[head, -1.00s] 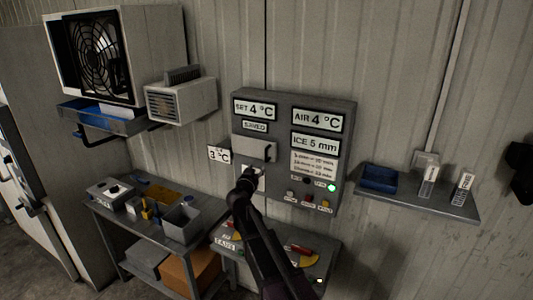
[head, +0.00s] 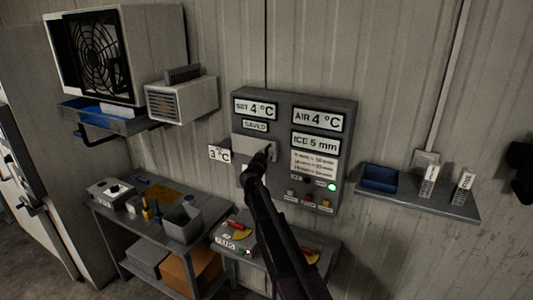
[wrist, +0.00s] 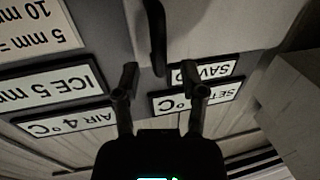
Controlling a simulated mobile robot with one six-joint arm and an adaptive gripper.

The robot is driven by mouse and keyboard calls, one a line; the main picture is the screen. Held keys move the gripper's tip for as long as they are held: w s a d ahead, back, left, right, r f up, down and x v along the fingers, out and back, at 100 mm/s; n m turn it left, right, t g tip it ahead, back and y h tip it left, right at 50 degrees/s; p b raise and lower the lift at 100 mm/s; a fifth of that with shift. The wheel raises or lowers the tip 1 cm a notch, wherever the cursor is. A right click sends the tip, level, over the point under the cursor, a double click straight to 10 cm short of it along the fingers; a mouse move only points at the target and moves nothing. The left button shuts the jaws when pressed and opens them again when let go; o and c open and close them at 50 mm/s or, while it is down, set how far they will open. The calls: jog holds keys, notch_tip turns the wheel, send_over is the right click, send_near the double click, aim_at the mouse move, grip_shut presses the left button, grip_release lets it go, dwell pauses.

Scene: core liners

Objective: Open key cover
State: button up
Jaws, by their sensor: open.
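The key cover (head: 246,148) is a plain grey plate on the left half of the grey control box, under the "SAVED" label. It appears closed. Its dark handle is hidden behind my gripper in the head view. My gripper (head: 267,152) is in front of the cover's right side. In the wrist view, which is upside down, the pale cover (wrist: 200,25) is at the top and its black curved handle (wrist: 156,38) points toward the gap between my open fingers (wrist: 161,74). The fingers look empty, and contact with the handle cannot be told.
The control box (head: 348,135) has displays and, at lower right, several buttons and a lit green lamp (head: 332,187). A wall shelf (head: 440,202) with a blue tray is to the right. A cluttered bench (head: 160,225) stands below left; a fan unit hangs above it.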

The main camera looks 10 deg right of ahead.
jog(key=shift+x, duration=1.3)
jog(key=shift+c, duration=0.2)
grip_shut()
